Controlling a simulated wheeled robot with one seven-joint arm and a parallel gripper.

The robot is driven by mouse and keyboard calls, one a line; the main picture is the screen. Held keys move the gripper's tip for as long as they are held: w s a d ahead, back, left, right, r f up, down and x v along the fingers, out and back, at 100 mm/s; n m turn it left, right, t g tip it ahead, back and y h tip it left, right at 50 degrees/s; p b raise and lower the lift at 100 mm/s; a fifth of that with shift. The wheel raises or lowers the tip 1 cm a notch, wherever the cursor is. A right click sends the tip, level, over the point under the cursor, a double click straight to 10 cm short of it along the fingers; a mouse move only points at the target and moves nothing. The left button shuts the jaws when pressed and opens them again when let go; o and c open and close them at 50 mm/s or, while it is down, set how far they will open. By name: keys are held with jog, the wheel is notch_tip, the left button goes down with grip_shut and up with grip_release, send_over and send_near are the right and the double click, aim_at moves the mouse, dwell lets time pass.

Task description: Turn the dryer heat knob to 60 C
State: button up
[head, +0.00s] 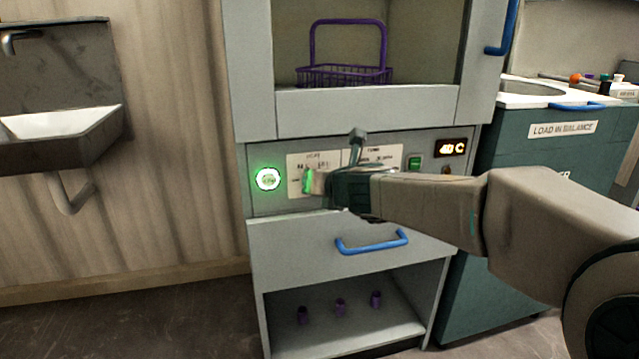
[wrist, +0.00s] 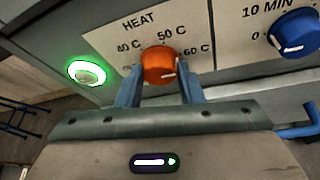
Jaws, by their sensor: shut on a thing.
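The dryer heat knob (wrist: 159,62) is orange and round, under the word HEAT in the wrist view. Labels for 40 C, 50 C and 60 C are printed around it. A short white mark on the knob lies at its lower right, pointing roughly rightward; I cannot tell exactly which label it meets. My gripper (wrist: 158,82) is shut on the knob, one blue finger on each side. In the head view, my gripper (head: 318,184) is at the dryer's panel (head: 296,162) and mostly hides the knob. The orange display (head: 451,147) shows a temperature in C, its digits too blurred to read.
A blue timer knob (wrist: 294,32) is to the right. A green-lit round button (wrist: 86,73) is to the left. A blue drawer handle (head: 372,243) is below my gripper. A purple basket (head: 345,75) stands in the chamber above. A teal cabinet (head: 545,150) is at the right.

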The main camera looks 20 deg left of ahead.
jog(key=o, duration=1)
jog(key=shift+s, duration=0.1)
jog(key=p+v, duration=0.4)
jog(key=v, duration=0.9)
jog(key=shift+s+d, duration=0.2)
jog(key=shift+s, duration=0.05)
jog(key=shift+r, duration=0.1)
